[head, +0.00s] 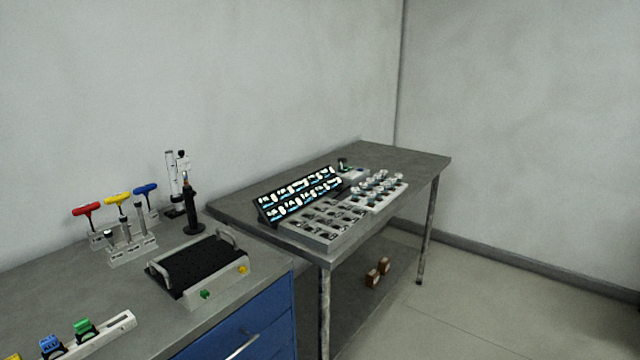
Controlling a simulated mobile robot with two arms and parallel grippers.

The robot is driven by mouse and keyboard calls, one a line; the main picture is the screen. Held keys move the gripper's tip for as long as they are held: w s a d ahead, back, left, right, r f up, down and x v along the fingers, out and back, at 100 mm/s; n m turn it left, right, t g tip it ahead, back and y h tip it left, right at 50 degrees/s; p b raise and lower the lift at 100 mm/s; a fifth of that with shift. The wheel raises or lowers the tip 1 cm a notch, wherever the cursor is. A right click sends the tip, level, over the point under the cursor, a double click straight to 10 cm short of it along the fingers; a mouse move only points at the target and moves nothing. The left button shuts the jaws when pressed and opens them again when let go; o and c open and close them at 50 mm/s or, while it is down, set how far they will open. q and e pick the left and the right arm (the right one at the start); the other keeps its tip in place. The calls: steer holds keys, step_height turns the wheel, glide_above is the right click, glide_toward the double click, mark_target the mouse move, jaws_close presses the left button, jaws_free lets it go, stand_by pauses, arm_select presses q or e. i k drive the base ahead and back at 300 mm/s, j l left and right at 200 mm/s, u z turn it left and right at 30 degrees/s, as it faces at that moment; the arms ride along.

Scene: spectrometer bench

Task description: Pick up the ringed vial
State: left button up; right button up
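A pale rack (402,186) holding several small vials with light tops (382,176) stands on the far grey metal table. The vials are small in the picture, and I cannot tell which one has a ring. Neither of my grippers shows in the head view.
Next to the rack are a grey tray with compartments (318,241) and a sloped black panel with lit markings (300,195). The near bench (50,290) carries a black-topped device (195,268), T-handled tools (118,200) and a dark stand (192,210). The far table's back right (405,160) is clear.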

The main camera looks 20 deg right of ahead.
mark_target(370, 181)
steer(key=i+l+u, duration=0.3)
steer(key=l, duration=0.45)
steer(key=l+u, duration=0.3)
steer(key=l, duration=0.4)
steer(key=i+l+u, duration=0.1)
steer(key=l+u, duration=0.15)
steer(key=l, duration=0.55)
